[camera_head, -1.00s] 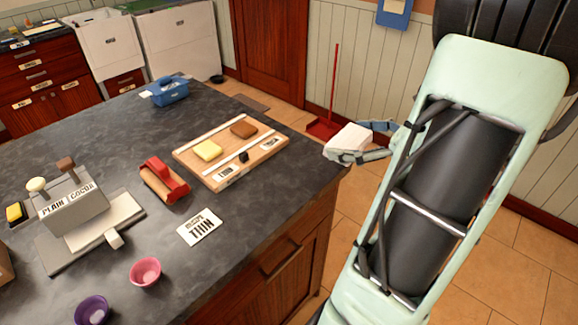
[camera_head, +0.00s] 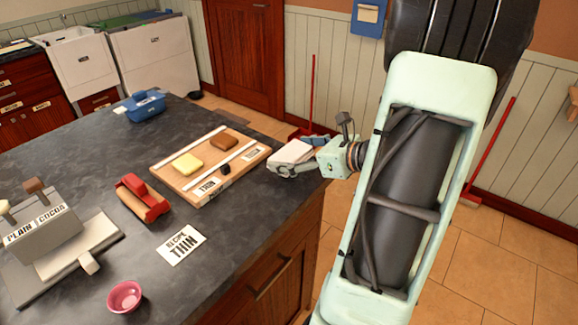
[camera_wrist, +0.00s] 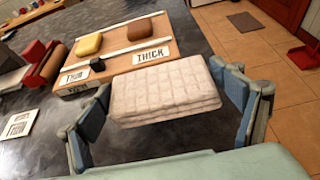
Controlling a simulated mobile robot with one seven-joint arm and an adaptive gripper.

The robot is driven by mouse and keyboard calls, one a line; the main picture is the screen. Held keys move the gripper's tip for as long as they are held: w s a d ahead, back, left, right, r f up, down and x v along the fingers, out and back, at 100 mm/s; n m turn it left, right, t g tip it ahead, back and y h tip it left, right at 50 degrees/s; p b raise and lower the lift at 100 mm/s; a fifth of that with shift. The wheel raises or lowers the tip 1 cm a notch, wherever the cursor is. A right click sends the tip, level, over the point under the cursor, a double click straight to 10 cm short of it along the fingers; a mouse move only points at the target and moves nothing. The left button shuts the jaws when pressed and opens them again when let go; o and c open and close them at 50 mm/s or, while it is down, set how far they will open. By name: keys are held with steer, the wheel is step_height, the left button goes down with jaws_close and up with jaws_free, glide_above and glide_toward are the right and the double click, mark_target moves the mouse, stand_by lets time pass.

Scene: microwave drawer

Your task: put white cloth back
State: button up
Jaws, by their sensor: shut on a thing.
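The white cloth (camera_head: 291,153) is a folded, quilted stack. My gripper (camera_head: 284,163) is shut on it, and it shows between the two blue-padded fingers in the wrist view (camera_wrist: 165,90). In the head view the cloth is at the right edge of the dark counter, just right of the wooden board (camera_head: 207,180). In the wrist view it overlaps the near end of the board. I cannot tell how high it is above the counter. A blue caddy (camera_head: 146,106) stands at the counter's far corner, with something white at its left side.
The board bears a yellow block (camera_head: 187,164), a brown block (camera_head: 224,142) and labels. A red roller (camera_head: 143,198), a recipe card (camera_head: 181,244), a press (camera_head: 62,255) and a pink bowl (camera_head: 125,297) stand on the counter. Bare counter lies between caddy and board.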

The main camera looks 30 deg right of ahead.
steer(key=f, duration=0.3)
steer(key=shift+w+a+f, duration=0.15)
steer(key=shift+w+f, duration=0.05)
steer(key=shift+w, duration=0.2)
steer(key=shift+f+b, duration=0.3)
steer(key=shift+f, duration=0.1)
steer(key=shift+f, duration=0.2)
steer(key=o, duration=0.9)
steer(key=shift+r, duration=0.1)
steer(key=shift+c, duration=0.2)
